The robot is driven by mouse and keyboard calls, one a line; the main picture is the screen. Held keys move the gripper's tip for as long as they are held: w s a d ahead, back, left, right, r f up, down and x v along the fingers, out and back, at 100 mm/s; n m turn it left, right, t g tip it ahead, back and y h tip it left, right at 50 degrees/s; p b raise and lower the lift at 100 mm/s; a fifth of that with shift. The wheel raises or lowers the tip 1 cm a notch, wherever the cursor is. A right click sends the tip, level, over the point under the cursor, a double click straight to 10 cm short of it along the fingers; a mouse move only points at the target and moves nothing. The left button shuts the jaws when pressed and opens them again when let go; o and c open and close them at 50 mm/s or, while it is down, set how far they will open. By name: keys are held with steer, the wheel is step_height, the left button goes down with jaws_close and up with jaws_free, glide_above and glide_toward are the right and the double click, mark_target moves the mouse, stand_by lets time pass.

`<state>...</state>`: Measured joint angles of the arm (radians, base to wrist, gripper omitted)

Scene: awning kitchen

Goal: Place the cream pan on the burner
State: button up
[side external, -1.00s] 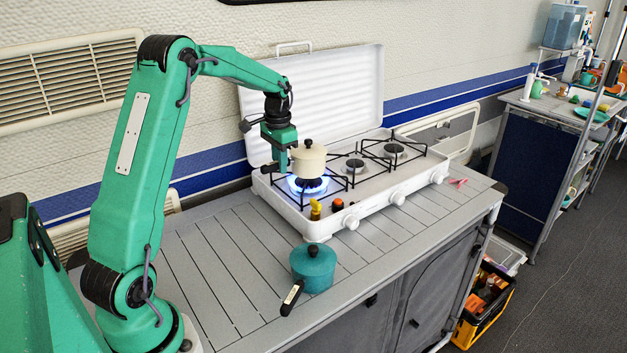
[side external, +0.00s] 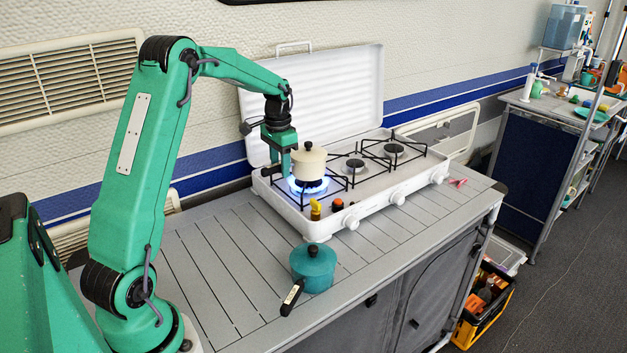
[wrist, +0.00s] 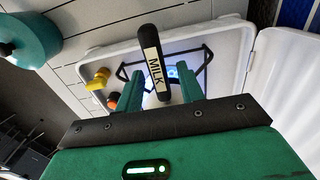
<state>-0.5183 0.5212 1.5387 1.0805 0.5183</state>
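The cream pan (side external: 309,162), lidded with a dark knob, sits upright over the lit left burner (side external: 309,187) in the side view, seemingly resting on its grate. Blue flame shows around its base. Its dark handle with a white MILK label (wrist: 153,66) lies between my gripper's fingers (wrist: 157,90) in the wrist view, with a gap on each side. My gripper (side external: 279,163) is beside the pan's left in the side view, open around the handle. The pan's body is hidden in the wrist view.
A teal pan (side external: 314,268) stands on the slatted counter (side external: 220,265) in front of the stove (side external: 375,197). A yellow item (side external: 316,209) and an orange item (side external: 338,204) are at the stove's front left. The raised white lid (side external: 320,95) stands close behind my gripper.

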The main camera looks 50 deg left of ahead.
step_height(320, 180, up, 12)
stand_by(0.7)
steer(key=shift+r, duration=0.1)
stand_by(0.3)
steer(key=s+d+r+t, duration=0.15)
steer(key=s+d, duration=0.25)
steer(key=d, duration=0.4)
steer(key=s+d+r+t, duration=0.1)
steer(key=s+d+r, duration=0.2)
steer(key=s+d, duration=0.3)
steer(key=s+d+f+t, duration=0.3)
steer(key=s+d+f, duration=0.2)
steer(key=s+d, duration=0.6)
steer(key=shift+s+f, duration=0.15)
steer(key=shift+s, duration=0.25)
steer(key=shift+d, duration=0.1)
